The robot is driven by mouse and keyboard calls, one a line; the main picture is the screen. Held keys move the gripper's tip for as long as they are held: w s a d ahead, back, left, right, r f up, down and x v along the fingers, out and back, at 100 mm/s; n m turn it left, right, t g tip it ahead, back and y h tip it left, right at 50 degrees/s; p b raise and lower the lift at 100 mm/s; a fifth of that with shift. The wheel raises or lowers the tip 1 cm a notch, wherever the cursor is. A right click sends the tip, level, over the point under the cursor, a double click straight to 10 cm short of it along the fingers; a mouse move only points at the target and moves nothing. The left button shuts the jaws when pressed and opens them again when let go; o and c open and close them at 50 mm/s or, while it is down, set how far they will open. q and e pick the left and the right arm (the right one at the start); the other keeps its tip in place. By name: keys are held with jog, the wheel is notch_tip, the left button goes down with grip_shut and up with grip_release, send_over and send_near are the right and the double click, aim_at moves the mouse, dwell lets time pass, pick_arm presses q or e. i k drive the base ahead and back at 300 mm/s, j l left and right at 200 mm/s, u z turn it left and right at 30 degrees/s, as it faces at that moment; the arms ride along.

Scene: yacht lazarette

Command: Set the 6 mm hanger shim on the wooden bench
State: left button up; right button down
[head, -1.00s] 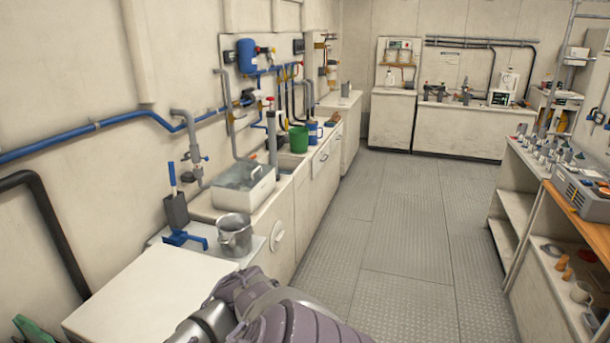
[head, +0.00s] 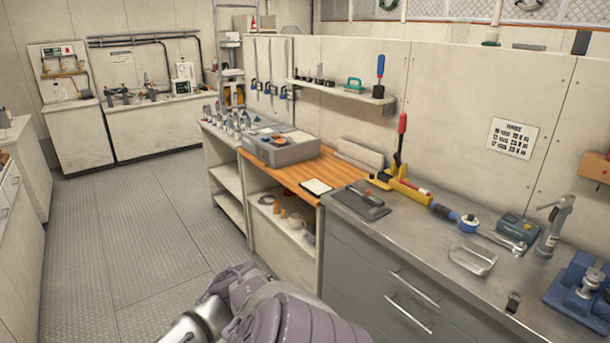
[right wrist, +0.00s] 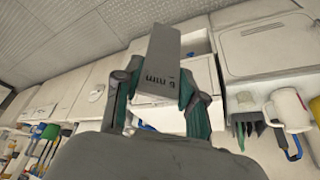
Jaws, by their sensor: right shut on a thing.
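The shim (right wrist: 163,52) is a grey, flat-sided block with dark upside-down lettering that appears to read "6 mm". It shows in the right wrist view. My right gripper (right wrist: 158,85) is shut on it, with a finger on each side, and holds it up in the air. The wooden bench (head: 340,170) is an orange-brown plank top at the middle of the head view, left of the grey metal worktop. The shim and the right gripper's fingers do not show in the head view. My left gripper is in neither current view.
A grey case (head: 280,150) covers the bench's back left. The metal worktop (head: 400,215) holds a yellow tool (head: 405,190), a tray (head: 472,260) and other tools. Floor (head: 140,240) at left is clear.

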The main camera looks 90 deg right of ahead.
aim_at(304, 175)
jog(key=l+z, duration=0.3)
jog(key=z, duration=0.15)
jog(key=i+l+z, duration=0.1)
jog(key=l+z, duration=0.2)
jog(key=z, duration=0.15)
jog(key=i+l+z, duration=0.1)
jog(key=l+z, duration=0.15)
jog(key=z, duration=0.2)
jog(key=i+l+z, duration=0.15)
jog(key=z, duration=0.3)
jog(key=l, duration=0.1)
